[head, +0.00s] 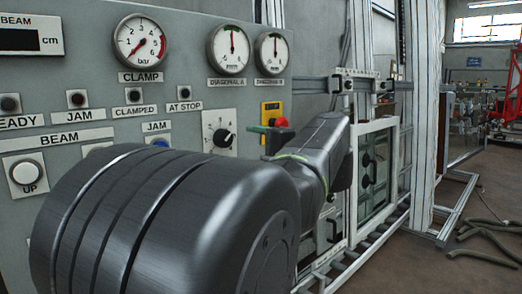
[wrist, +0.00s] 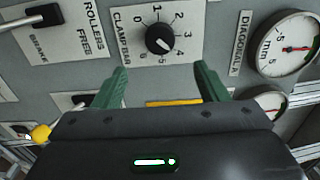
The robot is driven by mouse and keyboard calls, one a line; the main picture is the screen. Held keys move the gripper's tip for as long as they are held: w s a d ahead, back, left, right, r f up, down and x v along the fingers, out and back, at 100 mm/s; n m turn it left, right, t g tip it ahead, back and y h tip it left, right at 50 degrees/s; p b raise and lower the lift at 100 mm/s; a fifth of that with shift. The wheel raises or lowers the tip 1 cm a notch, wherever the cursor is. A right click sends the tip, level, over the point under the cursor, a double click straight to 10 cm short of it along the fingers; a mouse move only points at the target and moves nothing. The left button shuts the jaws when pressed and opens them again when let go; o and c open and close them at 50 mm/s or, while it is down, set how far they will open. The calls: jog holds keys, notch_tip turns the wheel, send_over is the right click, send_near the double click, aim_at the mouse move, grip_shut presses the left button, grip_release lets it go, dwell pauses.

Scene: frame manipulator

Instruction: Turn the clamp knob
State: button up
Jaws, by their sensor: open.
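The clamp knob (wrist: 158,39) is a round black knob on a white plate marked CLAMP BAR, with a dial from 0 to 6. Its white mark seems to point to the lower right, near 4. The knob also shows in the head view (head: 222,137), just left of my gripper. My gripper (wrist: 160,72) has two green fingers, spread wide with nothing between them. In the wrist view the knob lies above the gap between the fingertips, apart from both. In the head view my arm hides most of the gripper.
A red button (head: 281,122) on a yellow plate sits close to my gripper. A clamp gauge (head: 139,41) and two diagonal gauges are above on the grey panel. A rollers/brake switch (wrist: 30,20) is left of the knob. A metal frame (head: 372,175) stands right of my arm.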

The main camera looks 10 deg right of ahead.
aim_at(227, 139)
jog(key=shift+v, duration=1.7)
jog(key=x, duration=1.3)
jog(key=shift+w+a, duration=0.25)
jog(key=shift+w, duration=0.05)
